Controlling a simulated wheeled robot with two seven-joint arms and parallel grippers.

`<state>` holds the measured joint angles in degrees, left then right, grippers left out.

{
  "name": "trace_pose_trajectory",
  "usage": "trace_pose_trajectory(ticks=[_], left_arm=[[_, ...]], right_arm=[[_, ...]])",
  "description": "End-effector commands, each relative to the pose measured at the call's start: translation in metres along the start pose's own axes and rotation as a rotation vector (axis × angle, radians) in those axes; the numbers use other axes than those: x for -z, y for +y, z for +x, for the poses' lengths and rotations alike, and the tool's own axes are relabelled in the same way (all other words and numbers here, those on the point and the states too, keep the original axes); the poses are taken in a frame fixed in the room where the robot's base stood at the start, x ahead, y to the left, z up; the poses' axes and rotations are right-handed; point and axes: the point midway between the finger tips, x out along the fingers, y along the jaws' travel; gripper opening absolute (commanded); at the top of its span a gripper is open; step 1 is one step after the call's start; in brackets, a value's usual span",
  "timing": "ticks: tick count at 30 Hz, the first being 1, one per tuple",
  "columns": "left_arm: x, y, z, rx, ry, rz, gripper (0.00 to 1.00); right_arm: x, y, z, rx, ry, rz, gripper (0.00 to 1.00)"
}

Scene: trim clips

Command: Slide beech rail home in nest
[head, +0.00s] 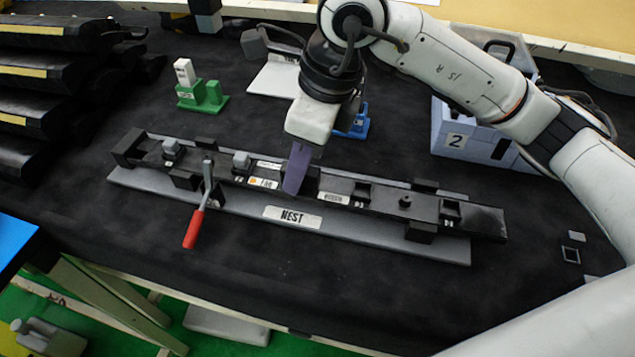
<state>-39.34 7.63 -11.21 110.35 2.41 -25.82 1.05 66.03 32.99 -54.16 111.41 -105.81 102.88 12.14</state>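The nest (365,233) is a long grey plate with a "NEST" label, lying aslant across the dark table. A long black rail (483,220) with small labels and several raised blocks lies along it, its right end reaching past the plate. No beech-coloured wood shows, so I cannot tell for sure that this is the beech rail. My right gripper (296,187) points down at the rail's middle, its purple finger at or just above it. The fingers overlap from this side, so the gap and any contact are unclear. My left gripper is out of view.
A clamp with a red handle (194,229) stands at the nest's front left. Behind the nest are a green block (205,98) with a white piece, a blue piece (358,124) and a bin marked 2 (458,138). Black racks (45,70) stand left. The front cloth is clear.

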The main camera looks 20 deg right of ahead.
Motion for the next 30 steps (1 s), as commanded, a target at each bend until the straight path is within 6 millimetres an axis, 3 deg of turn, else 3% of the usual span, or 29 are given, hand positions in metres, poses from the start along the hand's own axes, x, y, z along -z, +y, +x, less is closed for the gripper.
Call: trace_pose_trajectory(ticks=[8, 21, 30], left_arm=[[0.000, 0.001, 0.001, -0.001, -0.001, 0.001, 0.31], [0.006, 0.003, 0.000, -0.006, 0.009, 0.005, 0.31], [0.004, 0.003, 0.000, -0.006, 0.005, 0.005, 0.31]], right_arm=[[0.003, 0.005, 0.006, -0.015, 0.014, -0.007, 0.39], [0.001, 0.001, -0.064, -0.002, 0.002, -0.001, 0.39], [0.001, 0.001, -0.075, -0.002, 0.001, -0.001, 0.39]])
